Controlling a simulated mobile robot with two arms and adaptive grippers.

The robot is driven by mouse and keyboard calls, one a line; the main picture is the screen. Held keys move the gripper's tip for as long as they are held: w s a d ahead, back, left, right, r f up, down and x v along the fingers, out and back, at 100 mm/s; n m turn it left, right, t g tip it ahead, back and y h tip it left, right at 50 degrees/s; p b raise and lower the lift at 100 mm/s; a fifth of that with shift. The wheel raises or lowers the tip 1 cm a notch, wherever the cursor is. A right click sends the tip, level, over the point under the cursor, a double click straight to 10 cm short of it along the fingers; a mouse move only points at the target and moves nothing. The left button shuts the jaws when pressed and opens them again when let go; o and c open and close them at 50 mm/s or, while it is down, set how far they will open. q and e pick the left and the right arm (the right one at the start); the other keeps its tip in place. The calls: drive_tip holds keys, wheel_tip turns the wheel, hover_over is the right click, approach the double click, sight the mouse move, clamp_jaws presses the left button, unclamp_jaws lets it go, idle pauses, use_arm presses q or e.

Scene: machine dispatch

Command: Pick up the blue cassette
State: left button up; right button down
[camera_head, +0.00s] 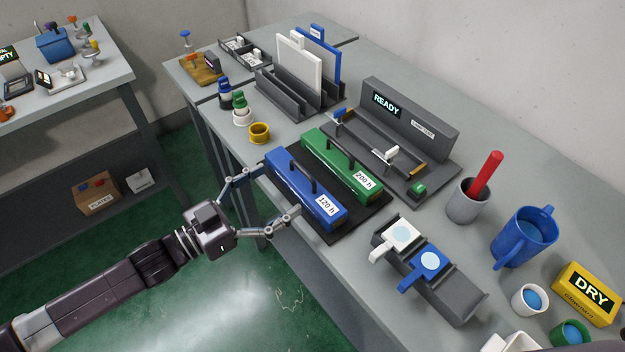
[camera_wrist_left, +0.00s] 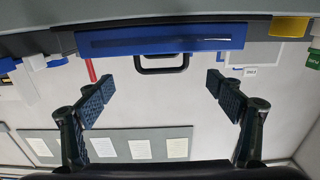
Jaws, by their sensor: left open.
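The blue cassette (camera_head: 295,182), a long box with a black handle and a "120 h" label, lies on a dark base at the table's front edge. In the left wrist view the blue cassette (camera_wrist_left: 120,42) is at the top, its handle pointing down in the picture. My left gripper (camera_head: 277,192) is open and empty at the cassette's front long side, fingers spread along its length. In the left wrist view both fingers (camera_wrist_left: 158,92) show apart, with the handle between and beyond them. Contact cannot be told. My right gripper is not in view.
A green cassette (camera_head: 341,163) labelled "200 h" lies beside the blue one. Behind stands a grey "READY" station (camera_head: 425,118). A yellow ring (camera_head: 260,132) is to the left, and a grey rack (camera_head: 455,290) with white and blue pieces is to the right.

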sight(303, 168)
use_arm(q)
drive_tip(key=x, duration=0.2)
drive_tip(key=r+p+x, duration=0.1)
drive_tip(key=x, duration=0.1)
drive_tip(key=shift+p, duration=0.3)
drive_tip(key=shift+p+x, duration=0.4)
drive_tip(key=shift+x, duration=0.8)
drive_tip(key=shift+w+d+f, duration=0.3)
drive_tip(key=shift+w+d, duration=0.05)
drive_tip(key=shift+w, duration=0.05)
drive_tip(key=shift+c, duration=0.7)
drive_tip(key=shift+r, duration=0.1)
drive_tip(key=c, duration=1.5)
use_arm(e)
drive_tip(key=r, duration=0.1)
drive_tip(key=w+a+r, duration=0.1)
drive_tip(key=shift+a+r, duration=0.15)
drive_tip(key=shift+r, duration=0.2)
use_arm(q)
drive_tip(key=shift+o, duration=0.2)
